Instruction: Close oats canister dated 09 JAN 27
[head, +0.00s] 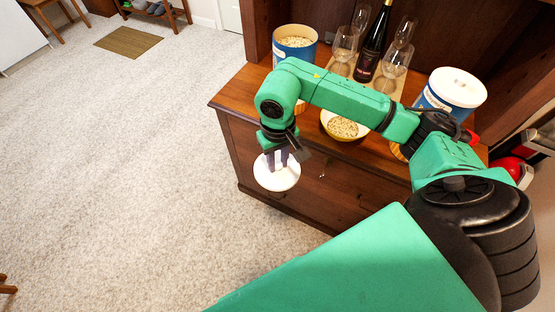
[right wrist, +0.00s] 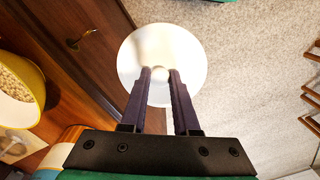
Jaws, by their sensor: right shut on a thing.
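An open blue canister (head: 293,52) full of oats stands at the back left of the wooden hutch top. A second blue canister (head: 433,100) at the right has its white lid (head: 458,86) on. I cannot read a date on either. My right gripper (head: 279,157) is shut on the knob of a loose white round lid (head: 277,178). It holds this lid in front of the hutch's drawer front, below the counter's level. In the right wrist view the fingers (right wrist: 160,74) pinch the knob of the lid (right wrist: 160,40). My left gripper is out of view.
A yellow bowl (head: 343,125) with oats stands near the counter's front edge, partly behind my right arm. A wine bottle (head: 373,45) and several glasses (head: 345,42) stand on a tray between the canisters. Open carpet (head: 120,150) lies to the left.

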